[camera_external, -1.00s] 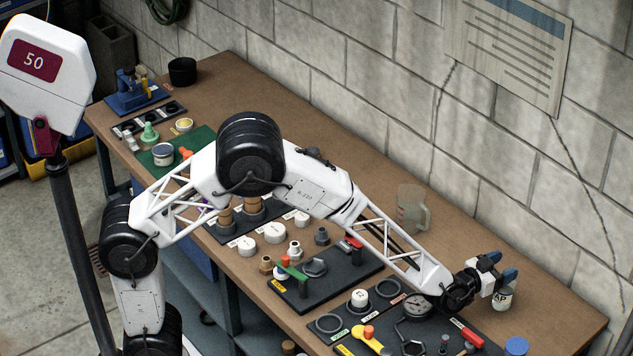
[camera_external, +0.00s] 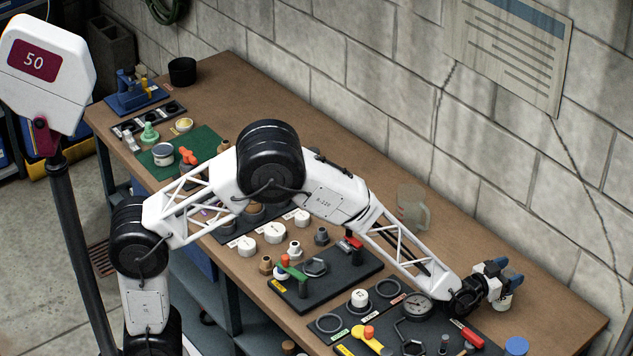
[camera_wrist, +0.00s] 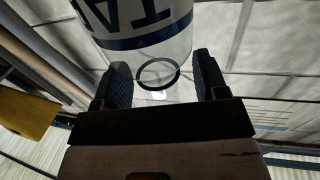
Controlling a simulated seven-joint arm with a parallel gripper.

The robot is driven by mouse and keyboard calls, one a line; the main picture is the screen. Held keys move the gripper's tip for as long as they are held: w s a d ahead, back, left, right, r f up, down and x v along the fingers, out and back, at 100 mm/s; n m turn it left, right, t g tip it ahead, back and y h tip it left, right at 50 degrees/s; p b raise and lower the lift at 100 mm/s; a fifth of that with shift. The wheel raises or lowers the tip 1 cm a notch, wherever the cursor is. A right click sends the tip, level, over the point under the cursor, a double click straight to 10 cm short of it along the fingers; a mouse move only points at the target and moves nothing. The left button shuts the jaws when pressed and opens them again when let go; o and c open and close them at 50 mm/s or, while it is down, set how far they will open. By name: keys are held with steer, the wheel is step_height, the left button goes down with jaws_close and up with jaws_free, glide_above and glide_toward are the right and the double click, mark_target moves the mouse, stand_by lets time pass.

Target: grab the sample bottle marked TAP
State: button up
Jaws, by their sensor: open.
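The sample bottle (camera_external: 503,302) stands on the bench at the far right. In the external view my gripper covers most of it and only its lower part shows. In the wrist view the clear bottle (camera_wrist: 155,60) has a blue-and-white label with the letters "TA" upside down; the rest of the label is cut off. My gripper (camera_external: 508,270) is at the bottle, its dark blue fingertips level with the upper part. In the wrist view the open fingers (camera_wrist: 164,80) stand on either side of the clear part of the bottle. I cannot tell whether they touch it.
A black tool tray with a gauge (camera_external: 417,307) and a red-handled tool (camera_external: 467,333) lies left of and in front of the bottle. A blue round lid (camera_external: 516,346) lies near the front edge. A clear jug (camera_external: 412,208) stands behind. The wall is behind the bench.

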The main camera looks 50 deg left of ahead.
jaws_close()
stand_by(0.4)
steer(key=shift+r, duration=0.25)
step_height(320, 180, up, 9)
steer(key=shift+r, duration=0.15)
stand_by(1.3)
steer(key=shift+r, duration=0.1)
stand_by(1.2)
